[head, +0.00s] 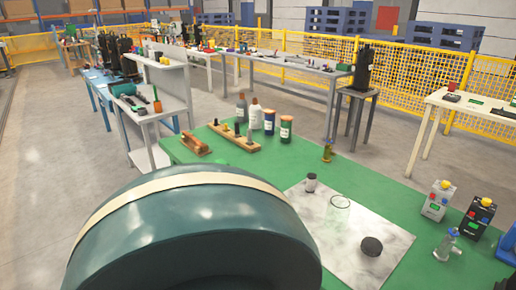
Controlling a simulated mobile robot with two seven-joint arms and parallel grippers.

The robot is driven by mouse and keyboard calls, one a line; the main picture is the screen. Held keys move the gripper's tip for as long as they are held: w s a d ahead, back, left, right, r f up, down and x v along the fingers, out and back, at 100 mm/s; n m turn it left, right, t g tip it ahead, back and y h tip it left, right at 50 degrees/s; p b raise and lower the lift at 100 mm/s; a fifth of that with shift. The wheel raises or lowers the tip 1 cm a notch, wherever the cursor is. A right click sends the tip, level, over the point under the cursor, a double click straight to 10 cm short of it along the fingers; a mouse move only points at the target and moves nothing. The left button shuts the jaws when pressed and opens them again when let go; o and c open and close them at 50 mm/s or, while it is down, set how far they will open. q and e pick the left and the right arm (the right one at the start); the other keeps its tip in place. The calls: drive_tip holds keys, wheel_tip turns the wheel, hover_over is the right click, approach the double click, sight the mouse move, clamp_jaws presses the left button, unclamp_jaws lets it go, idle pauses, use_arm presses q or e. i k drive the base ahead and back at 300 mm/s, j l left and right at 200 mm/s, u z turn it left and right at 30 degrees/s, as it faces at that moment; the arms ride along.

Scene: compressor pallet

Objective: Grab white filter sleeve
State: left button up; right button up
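I cannot pick out a white filter sleeve with certainty. A light grey marbled board (318,240) lies on the green tabletop (293,166). On it stand a small pale cylinder with a darker top (311,183) and a clear greenish glass cylinder (338,213). A black round puck (371,246) lies flat near the board's right side. Neither of my grippers is in view. A large dark teal rounded form with a cream band fills the lower left and hides part of the table.
Wooden racks (233,139), several bottles and jars (270,121) and a brass fitting (327,151) stand toward the back. At the right are a white box (436,204), a black box (477,219) and a metal valve (446,246). Green surface between jars and board is mostly clear.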

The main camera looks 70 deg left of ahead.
sight(311, 186)
drive_tip(key=u, duration=1.9)
drive_tip(key=j+z, duration=0.1)
drive_tip(key=z, duration=0.8)
drive_tip(key=j+z, duration=0.45)
drive_tip(key=k+j+z, duration=0.1)
drive_tip(key=j+z, duration=0.4)
drive_tip(key=k+j+z, duration=0.1)
drive_tip(key=j, duration=0.2)
drive_tip(key=k+j+z, duration=0.2)
drive_tip(key=k+j, duration=0.15)
drive_tip(key=j, duration=0.25)
